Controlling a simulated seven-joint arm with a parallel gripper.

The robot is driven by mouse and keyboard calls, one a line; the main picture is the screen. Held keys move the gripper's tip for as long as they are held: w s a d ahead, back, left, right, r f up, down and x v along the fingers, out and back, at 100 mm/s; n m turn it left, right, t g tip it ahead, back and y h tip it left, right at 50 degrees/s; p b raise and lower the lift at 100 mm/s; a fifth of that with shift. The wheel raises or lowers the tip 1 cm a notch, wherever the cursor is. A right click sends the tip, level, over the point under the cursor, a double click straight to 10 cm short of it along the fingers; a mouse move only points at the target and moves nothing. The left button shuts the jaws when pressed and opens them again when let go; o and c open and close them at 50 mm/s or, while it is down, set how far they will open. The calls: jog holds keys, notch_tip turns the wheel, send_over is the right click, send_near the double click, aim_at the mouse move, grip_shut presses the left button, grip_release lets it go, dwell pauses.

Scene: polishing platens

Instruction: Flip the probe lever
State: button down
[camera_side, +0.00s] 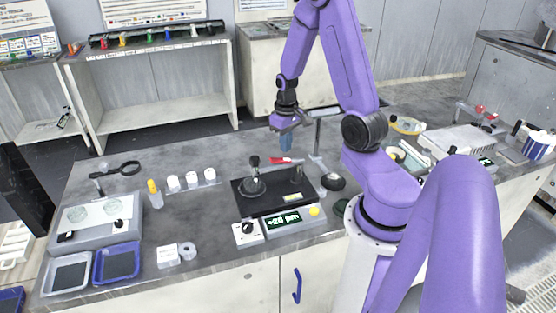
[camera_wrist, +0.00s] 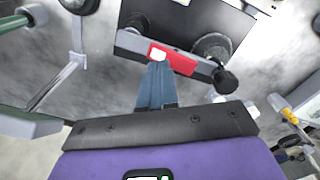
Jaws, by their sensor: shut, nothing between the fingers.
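The probe lever looks like a red bar (camera_wrist: 176,61) with a white end, on the grey bar of a dark gauge stand in the wrist view. In the side view the red piece (camera_side: 284,160) shows behind the black base plate (camera_side: 247,208). My gripper (camera_side: 286,148) is shut and empty, pointing down just above the red piece. In the wrist view its blue fingertips (camera_wrist: 158,66) are at the lever's white end. I cannot tell whether they touch it.
A readout box (camera_side: 286,221) showing a number stands in front of the base plate. A black knob (camera_wrist: 225,81) sticks out near the lever. A post (camera_side: 317,135) rises right of my gripper. White cups (camera_side: 191,179) and a magnifier (camera_side: 122,169) stand to the left.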

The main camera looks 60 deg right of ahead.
aim_at(285, 159)
jog(key=shift+r, duration=2.1)
jog(key=shift+a, duration=0.1)
jog(key=s+a+r+n, duration=0.1)
jog(key=a+r+n, duration=0.15)
jog(key=a, duration=0.55)
jog(key=a+r+n, duration=0.2)
jog(key=a+n, duration=0.2)
jog(key=a, duration=0.5)
jog(key=s+a+r+n, duration=0.2)
jog(key=s+a+n, duration=0.2)
jog(key=s, duration=0.3)
jog(key=s+a+r+n, duration=0.2)
jog(key=s+a+n, duration=0.3)
jog(key=s, duration=0.3)
jog(key=shift+s+a+r, duration=0.3)
jog(key=shift+a+r, duration=0.05)
jog(key=shift+a, duration=0.3)
